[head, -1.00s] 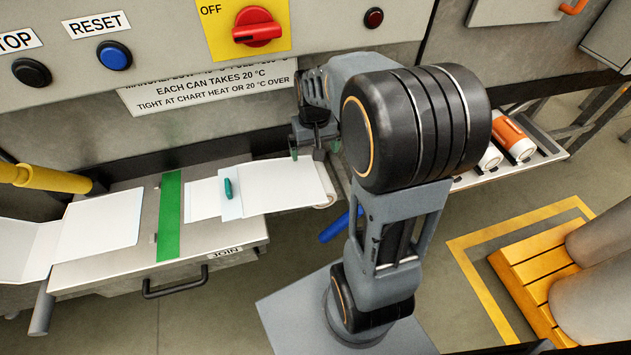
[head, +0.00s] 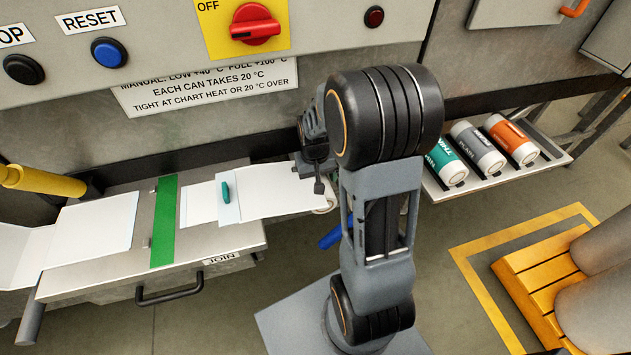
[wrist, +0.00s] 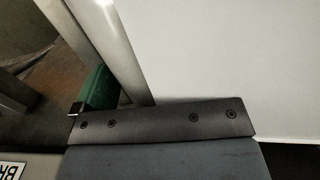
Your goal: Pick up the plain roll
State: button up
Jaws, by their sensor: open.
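A white roll (head: 324,207) with its end showing sits at the right end of the white sheet (head: 282,190) on the join table; most of it is hidden behind my arm. I cannot tell for sure that it is the plain roll. My gripper (head: 319,186) is open, close above the sheet's right end, partly hidden by my arm. In the wrist view one green-padded finger (wrist: 97,90) shows at the left beside a grey bar, with a broad pale surface (wrist: 230,60) at the right. No held thing shows.
A rack (head: 482,184) at the right holds a green roll (head: 447,162), a grey roll (head: 479,147) and an orange roll (head: 511,139), with printed labels. A green strip (head: 165,221) crosses the join table (head: 215,260). A control panel (head: 150,60) stands behind. A yellow pallet (head: 545,275) is at the right.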

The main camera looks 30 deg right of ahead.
jog(key=shift+f, duration=0.25)
jog(key=shift+c, duration=0.3)
jog(key=c, duration=1)
jog(key=shift+c, duration=0.4)
jog(key=shift+r, duration=0.3)
